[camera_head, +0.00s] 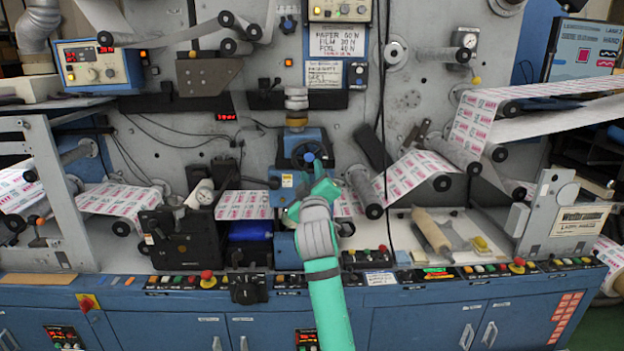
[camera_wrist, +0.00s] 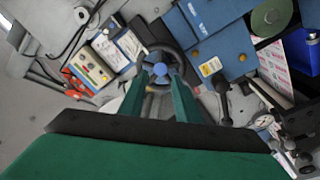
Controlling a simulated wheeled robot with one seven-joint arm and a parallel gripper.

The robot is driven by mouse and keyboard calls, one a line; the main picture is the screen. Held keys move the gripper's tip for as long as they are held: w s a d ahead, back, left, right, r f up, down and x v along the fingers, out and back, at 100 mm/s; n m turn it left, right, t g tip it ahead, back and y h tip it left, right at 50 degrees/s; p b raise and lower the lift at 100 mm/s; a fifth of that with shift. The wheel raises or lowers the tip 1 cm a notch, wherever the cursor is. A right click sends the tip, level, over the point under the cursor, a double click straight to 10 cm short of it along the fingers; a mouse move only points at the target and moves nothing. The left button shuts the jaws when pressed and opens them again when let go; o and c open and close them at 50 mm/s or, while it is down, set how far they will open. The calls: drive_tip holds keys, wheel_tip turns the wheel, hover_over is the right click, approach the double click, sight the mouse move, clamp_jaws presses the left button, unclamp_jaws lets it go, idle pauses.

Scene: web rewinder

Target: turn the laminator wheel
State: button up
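The laminator wheel is a dark handwheel (camera_head: 307,155) with a blue hub, mounted on a blue block in the middle of the machine front. In the wrist view the wheel (camera_wrist: 184,57) lies straight ahead, its blue hub showing between and beyond the fingertips. My green gripper (camera_head: 311,184) is just below and in front of the wheel in the head view. In the wrist view my gripper (camera_wrist: 162,76) has its two fingers apart with nothing between them. The fingertips overlap the wheel's near rim in the picture; I cannot tell whether they touch it.
Printed web (camera_head: 243,205) runs past rollers on both sides of the block. A black unit (camera_head: 180,238) stands at the left. A wooden-coloured roller (camera_head: 432,230) lies on the bench at the right. A row of buttons (camera_head: 375,255) lines the front edge.

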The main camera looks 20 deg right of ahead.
drive_tip(key=shift+v, duration=1.25)
drive_tip(key=shift+f, duration=0.1)
